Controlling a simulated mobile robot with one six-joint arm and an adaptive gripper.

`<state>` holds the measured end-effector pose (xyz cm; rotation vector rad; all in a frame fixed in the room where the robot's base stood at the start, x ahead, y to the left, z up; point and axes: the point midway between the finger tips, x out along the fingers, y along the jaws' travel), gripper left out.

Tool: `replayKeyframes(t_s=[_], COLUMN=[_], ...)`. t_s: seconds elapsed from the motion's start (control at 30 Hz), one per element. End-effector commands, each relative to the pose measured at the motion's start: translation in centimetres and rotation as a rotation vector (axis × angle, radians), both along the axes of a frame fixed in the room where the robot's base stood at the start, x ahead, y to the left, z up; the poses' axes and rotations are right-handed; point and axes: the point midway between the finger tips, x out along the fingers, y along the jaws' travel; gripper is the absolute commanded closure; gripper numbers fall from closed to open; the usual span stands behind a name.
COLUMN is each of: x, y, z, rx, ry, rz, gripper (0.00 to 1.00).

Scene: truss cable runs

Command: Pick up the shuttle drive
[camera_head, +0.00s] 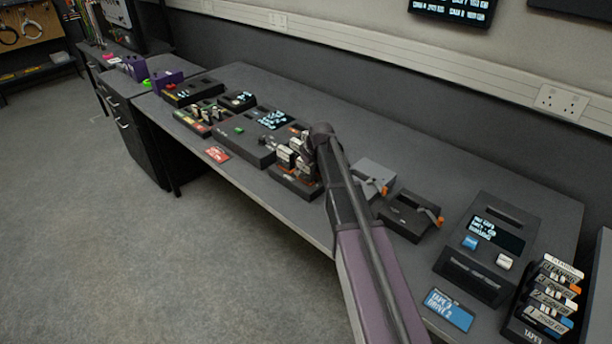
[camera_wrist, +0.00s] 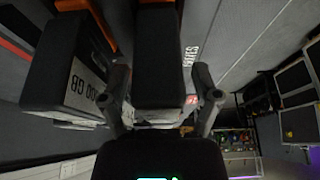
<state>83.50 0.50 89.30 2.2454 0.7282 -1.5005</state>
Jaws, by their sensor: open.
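My gripper (camera_head: 309,158) is over a small dark rack (camera_head: 293,181) near the front edge of the bench. The rack holds small dark drives with white labels (camera_head: 285,156). In the wrist view my gripper (camera_wrist: 160,76) is open, with one finger on each side of a dark block-shaped drive (camera_wrist: 158,50). I cannot tell whether the fingers touch it. A second drive (camera_wrist: 62,62), with a white label ending in "00 GB", stands just to the left. Which one is the shuttle drive cannot be read. The gripper hides part of the rack in the head view.
Left of the rack is a large dark console with a lit screen (camera_head: 273,119). To the right are a grey box (camera_head: 375,176), a dark box (camera_head: 410,216), a tape unit (camera_head: 488,248) and a tape rack (camera_head: 545,305). The wall is behind the bench; bare bench lies along the back.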

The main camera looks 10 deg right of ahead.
Motion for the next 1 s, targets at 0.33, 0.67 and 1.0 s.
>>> replayKeyframes(t_s=[0.33,0.67,1.0], x=[0.0,0.02,0.01], y=[0.0,0.03,0.05], z=[0.0,0.0,0.74], rx=[0.0,0.0,0.0], ry=[0.0,0.0,0.0], rz=[0.0,0.0,0.001], gripper=[0.79,1.0,1.0])
